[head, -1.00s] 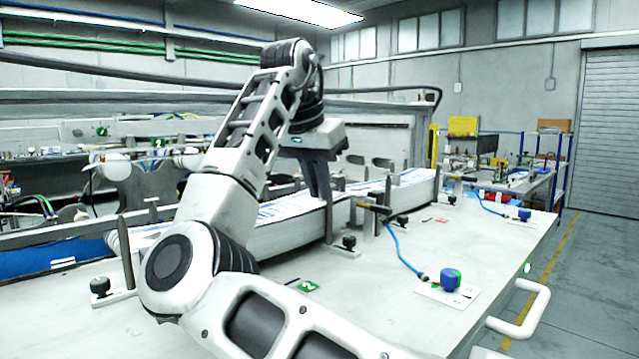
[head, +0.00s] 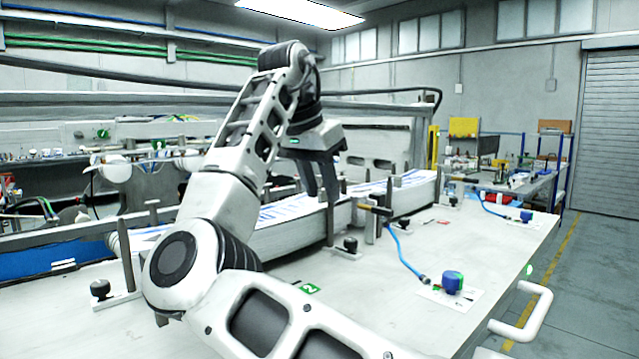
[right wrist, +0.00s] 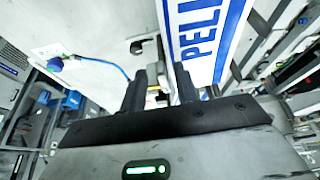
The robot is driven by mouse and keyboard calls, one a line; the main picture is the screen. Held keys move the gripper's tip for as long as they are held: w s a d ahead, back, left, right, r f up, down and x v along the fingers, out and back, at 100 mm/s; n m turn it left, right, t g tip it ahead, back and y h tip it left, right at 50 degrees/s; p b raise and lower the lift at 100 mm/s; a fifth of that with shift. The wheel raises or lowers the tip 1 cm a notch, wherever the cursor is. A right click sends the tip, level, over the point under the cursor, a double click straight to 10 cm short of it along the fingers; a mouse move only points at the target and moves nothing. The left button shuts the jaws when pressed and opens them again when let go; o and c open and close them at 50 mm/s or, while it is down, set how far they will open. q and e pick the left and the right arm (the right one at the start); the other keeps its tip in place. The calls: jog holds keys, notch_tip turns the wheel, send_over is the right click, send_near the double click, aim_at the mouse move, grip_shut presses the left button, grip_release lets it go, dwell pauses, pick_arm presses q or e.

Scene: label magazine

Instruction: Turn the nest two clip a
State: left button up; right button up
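My right gripper (head: 322,186) is above the near long edge of the label stack (head: 290,210), with its dark fingers pointing down. In the right wrist view its two fingers (right wrist: 160,92) stand apart, with a small pale and brass-coloured fitting (right wrist: 155,94) showing between or beyond them. I cannot tell whether they touch it. A post with a black knob (head: 349,244) stands at the stack's near side, by the green "2" tag (head: 308,288). Another post with a black knob (head: 100,288) is at the left. No clip is marked "a" legibly. My left gripper is not in view.
A brass-coloured nozzle (head: 375,208) joins a blue hose (head: 402,252) leading to a blue knob (head: 452,281) on the white table (head: 400,320). Several upright posts line the stack. The table's right part is mostly clear; a white handle (head: 530,315) juts from its edge.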

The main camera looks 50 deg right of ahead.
jog(key=v, duration=1.6)
jog(key=shift+d, duration=0.1)
